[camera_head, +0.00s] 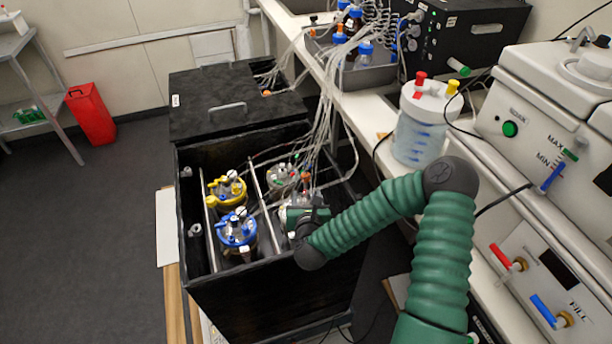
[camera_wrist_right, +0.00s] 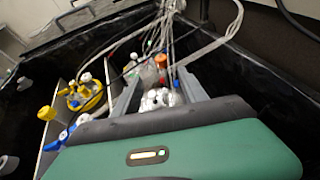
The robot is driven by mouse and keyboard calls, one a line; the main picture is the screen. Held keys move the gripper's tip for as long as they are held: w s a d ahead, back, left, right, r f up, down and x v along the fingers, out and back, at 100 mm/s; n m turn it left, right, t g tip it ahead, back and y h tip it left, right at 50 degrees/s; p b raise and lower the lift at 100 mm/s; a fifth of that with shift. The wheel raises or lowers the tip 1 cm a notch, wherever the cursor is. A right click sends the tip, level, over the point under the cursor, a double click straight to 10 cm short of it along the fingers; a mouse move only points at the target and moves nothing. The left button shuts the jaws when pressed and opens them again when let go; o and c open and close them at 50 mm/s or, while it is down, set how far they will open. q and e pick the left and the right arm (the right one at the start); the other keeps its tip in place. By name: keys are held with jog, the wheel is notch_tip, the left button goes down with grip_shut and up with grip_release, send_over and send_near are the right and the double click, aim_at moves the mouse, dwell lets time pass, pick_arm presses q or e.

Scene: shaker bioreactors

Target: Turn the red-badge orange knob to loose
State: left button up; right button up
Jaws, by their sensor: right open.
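My right gripper (camera_head: 308,213) reaches into the black open box from the right. In the right wrist view its two grey fingers (camera_wrist_right: 158,98) are apart, with white fittings of a vessel top between and beyond them. A small orange knob (camera_wrist_right: 160,60) shows just past the fingertips, apart from them. In the head view an orange-red part (camera_head: 305,178) stands just behind the gripper, probably the same knob. The gripper hides most of the vessel under it. A red badge cannot be made out. My left gripper is not in view.
The box (camera_head: 250,275) also holds a yellow-ringed vessel (camera_head: 228,188), a blue-ringed vessel (camera_head: 238,230) and a vessel with green parts (camera_head: 282,178). Metal dividers separate them. Many pale tubes (camera_head: 325,120) run from the vessels up to the bench. A white-lidded container (camera_head: 420,135) stands on the bench.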

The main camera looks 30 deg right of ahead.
aim_at(306, 176)
jog(key=b+x, duration=0.1)
jog(key=x, duration=1.3)
jog(key=shift+d+f, duration=0.2)
jog(key=shift+d, duration=0.1)
jog(key=shift+w+d+f, duration=0.1)
jog(key=shift+w+f, duration=0.05)
jog(key=shift+w, duration=0.45)
grip_shut()
